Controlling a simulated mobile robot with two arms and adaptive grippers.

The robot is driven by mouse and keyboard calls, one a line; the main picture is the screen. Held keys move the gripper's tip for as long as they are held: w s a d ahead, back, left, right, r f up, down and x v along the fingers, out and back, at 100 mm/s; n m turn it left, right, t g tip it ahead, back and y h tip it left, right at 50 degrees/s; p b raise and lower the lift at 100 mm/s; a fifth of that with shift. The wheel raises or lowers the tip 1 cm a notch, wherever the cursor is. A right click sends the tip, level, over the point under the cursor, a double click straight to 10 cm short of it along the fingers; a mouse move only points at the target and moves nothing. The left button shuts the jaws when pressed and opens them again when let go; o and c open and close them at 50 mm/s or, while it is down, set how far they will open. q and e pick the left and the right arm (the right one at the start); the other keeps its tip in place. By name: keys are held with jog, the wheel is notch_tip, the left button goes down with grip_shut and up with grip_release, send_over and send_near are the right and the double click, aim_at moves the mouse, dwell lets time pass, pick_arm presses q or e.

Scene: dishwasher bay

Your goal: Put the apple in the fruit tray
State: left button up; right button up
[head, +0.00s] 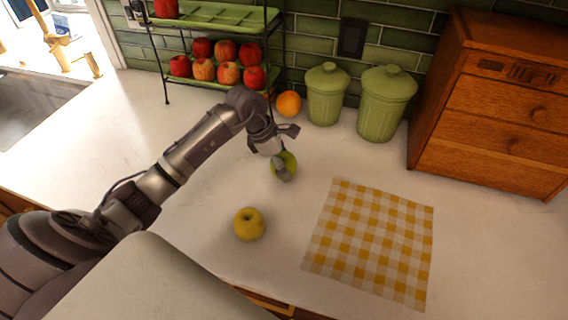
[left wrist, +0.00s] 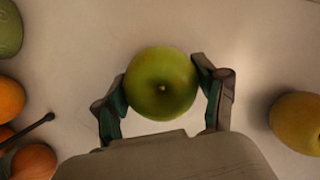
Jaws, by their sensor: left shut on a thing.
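A green apple (head: 289,161) is between the fingers of my left gripper (head: 281,160) in the head view, over the counter beyond a yellow apple (head: 249,224). In the left wrist view the green apple (left wrist: 161,84) sits between both fingers of the left gripper (left wrist: 162,88), which is shut on it. I cannot tell whether the apple touches the counter. The yellow apple also shows at the right of the left wrist view (left wrist: 298,122). The two-level green fruit tray rack (head: 217,17) stands at the back left. Its lower tray holds several red apples (head: 228,73); its upper tray has one red apple (head: 165,8).
An orange (head: 289,104) sits beside the rack. Two green lidded canisters (head: 326,94) (head: 386,103) stand by the wall. A wooden drawer cabinet (head: 492,101) is at the right. A yellow checked cloth (head: 372,239) lies flat on the counter. The counter left of my arm is clear.

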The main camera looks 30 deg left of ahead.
pick_arm(q)
jog(key=shift+f, duration=0.9)
jog(key=o, duration=1.4)
jog(key=shift+c, duration=0.2)
